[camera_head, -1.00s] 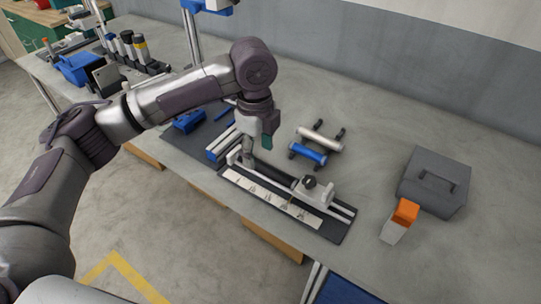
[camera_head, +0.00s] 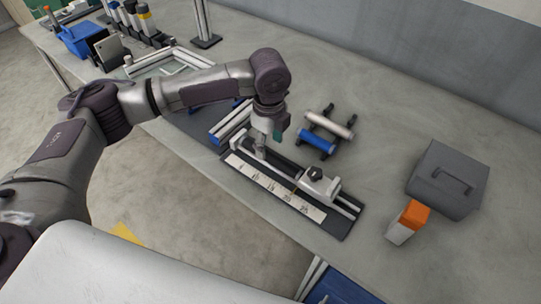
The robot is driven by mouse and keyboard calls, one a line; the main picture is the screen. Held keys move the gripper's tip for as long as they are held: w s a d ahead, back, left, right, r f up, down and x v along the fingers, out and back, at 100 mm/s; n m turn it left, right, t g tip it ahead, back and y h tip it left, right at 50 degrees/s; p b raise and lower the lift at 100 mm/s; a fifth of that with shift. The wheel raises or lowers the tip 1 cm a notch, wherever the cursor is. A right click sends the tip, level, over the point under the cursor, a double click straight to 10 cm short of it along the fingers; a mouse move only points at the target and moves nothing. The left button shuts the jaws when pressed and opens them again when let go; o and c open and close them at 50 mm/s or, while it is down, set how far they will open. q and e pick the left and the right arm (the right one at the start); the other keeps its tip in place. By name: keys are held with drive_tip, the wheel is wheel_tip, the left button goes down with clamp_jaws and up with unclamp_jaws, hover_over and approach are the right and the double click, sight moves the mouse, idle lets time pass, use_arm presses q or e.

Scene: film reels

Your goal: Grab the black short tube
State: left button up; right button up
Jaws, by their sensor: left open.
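My left gripper (camera_head: 268,137) hangs fingers down over the left end of a long black fixture (camera_head: 345,222) with a white marked strip and a white clamp block. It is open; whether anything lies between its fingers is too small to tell. A black stand (camera_head: 311,118) just behind the fixture holds a white roller (camera_head: 329,124) and a blue roller (camera_head: 318,141). I cannot pick out a black short tube for certain; the gripper hides part of the fixture's left end. My right gripper is not in view.
A grey box with a handle (camera_head: 448,180) and an orange-and-white box (camera_head: 408,222) stand at the right. Several dark bottles (camera_head: 128,18) and a blue bin (camera_head: 82,38) stand at the far left. The table (camera_head: 385,130) is clear between the rollers and the grey box.

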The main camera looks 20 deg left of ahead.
sight(270, 155)
use_arm(q)
wheel_tip(270, 155, down, 4)
drive_tip(key=shift+d+f+p, duration=0.15)
drive_tip(key=shift+f+p, duration=0.1)
drive_tip(key=shift+p, duration=0.1)
clamp_jaws()
